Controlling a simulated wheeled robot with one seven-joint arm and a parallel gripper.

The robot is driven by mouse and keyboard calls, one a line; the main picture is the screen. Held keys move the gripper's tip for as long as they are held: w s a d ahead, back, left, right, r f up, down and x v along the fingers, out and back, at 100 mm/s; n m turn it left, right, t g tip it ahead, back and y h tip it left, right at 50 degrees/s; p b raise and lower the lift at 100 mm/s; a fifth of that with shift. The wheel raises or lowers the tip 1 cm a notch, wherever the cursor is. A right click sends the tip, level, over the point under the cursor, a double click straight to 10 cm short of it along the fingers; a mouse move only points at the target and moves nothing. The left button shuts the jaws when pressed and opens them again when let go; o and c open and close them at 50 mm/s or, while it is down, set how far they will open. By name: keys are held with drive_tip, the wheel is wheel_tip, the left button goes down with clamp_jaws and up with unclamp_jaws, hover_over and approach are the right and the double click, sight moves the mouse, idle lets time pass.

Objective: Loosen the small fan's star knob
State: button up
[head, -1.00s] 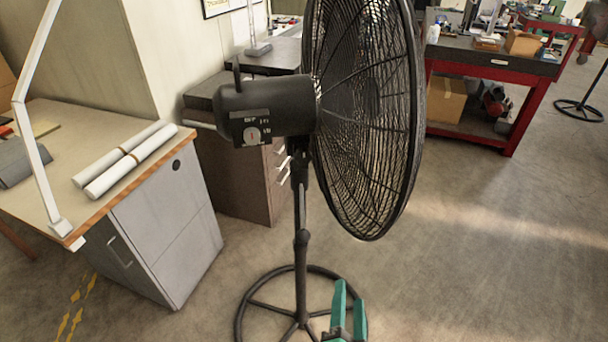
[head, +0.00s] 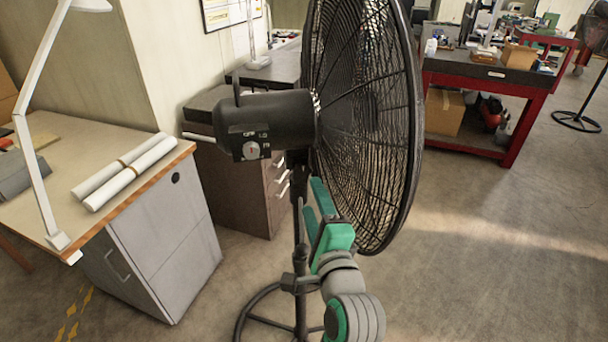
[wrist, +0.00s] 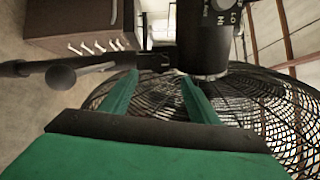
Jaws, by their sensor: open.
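A black pedestal fan (head: 365,120) stands close in front of me; it also shows in the wrist view (wrist: 270,110). Its motor housing (head: 270,118) has a control dial on its side. The housing also shows in the wrist view (wrist: 205,45). A rounded dark knob (wrist: 61,77) sits by the pole in the wrist view, left of my fingers; no star shape can be made out. My gripper (head: 312,195) is open and empty, below the housing and beside the upper pole. In the wrist view its fingertips (wrist: 158,75) point toward the pole's top, under the housing.
A desk (head: 165,175) with paper rolls (head: 125,172) and a lamp stands at left. A brown drawer cabinet (head: 235,185) is behind the fan. A red workbench (head: 520,110) is at back right, with another stand (head: 577,120) beyond it. Floor at right is clear.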

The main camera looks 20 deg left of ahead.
sight(303, 172)
drive_tip(key=x, duration=1)
drive_tip(key=shift+w+a, duration=0.1)
drive_tip(key=shift+a, duration=0.05)
drive_tip(key=shift+c, duration=0.2)
drive_tip(key=c, duration=1)
